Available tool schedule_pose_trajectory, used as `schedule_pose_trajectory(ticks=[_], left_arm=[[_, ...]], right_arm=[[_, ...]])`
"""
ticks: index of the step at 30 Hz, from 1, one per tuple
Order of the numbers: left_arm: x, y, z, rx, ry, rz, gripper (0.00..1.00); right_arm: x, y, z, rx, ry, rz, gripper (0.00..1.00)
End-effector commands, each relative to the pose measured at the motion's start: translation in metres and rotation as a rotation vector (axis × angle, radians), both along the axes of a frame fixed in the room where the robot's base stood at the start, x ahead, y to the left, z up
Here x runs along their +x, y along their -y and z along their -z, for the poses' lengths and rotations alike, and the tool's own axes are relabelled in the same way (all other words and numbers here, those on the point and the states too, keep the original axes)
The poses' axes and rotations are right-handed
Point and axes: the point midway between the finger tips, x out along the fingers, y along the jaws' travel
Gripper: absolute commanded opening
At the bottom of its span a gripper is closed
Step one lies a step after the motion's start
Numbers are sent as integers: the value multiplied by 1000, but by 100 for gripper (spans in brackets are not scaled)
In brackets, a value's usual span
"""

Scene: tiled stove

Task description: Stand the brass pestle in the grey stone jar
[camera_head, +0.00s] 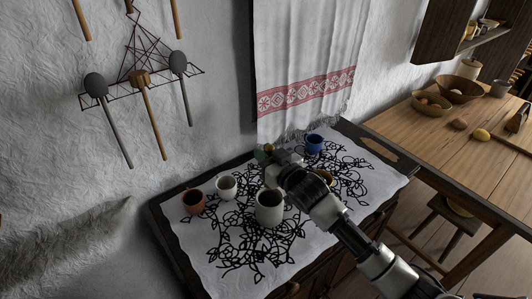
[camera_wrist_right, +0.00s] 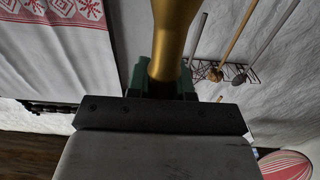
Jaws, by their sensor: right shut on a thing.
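The brass pestle (camera_wrist_right: 174,30) fills the top middle of the right wrist view, between the green fingers of my right gripper (camera_wrist_right: 163,78). My right gripper is shut on it. In the head view this gripper (camera_head: 266,156) is above the cloth-covered chest, behind the grey stone jar (camera_head: 269,212) in the picture. Only a small bit of the pestle shows there, and its lower end is hidden. The jar stands upright with its dark mouth open, apart from the pestle. My left gripper is not in view.
A brown cup (camera_head: 193,203) and a white cup (camera_head: 227,188) stand left of the jar. A blue mug (camera_head: 314,144) stands behind, and a small brown bowl (camera_head: 326,176) is partly behind my arm. A patterned towel (camera_head: 306,60) hangs behind the chest. The cloth's front left is clear.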

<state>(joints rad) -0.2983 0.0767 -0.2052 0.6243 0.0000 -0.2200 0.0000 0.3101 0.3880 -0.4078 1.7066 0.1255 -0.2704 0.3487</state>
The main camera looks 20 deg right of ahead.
Motion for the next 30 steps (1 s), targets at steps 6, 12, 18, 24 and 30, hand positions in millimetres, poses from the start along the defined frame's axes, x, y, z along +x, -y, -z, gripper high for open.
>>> schedule_pose_trajectory(ticks=[6,12,18,24,30], left_arm=[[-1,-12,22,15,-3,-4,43],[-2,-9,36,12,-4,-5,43],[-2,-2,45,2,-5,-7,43],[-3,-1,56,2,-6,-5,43],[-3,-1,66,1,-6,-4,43]], right_arm=[[0,0,21,0,2,0,0],[0,0,37,0,2,0,0],[0,0,52,0,1,0,0],[0,0,68,0,2,0,0],[0,0,83,0,2,0,0]])
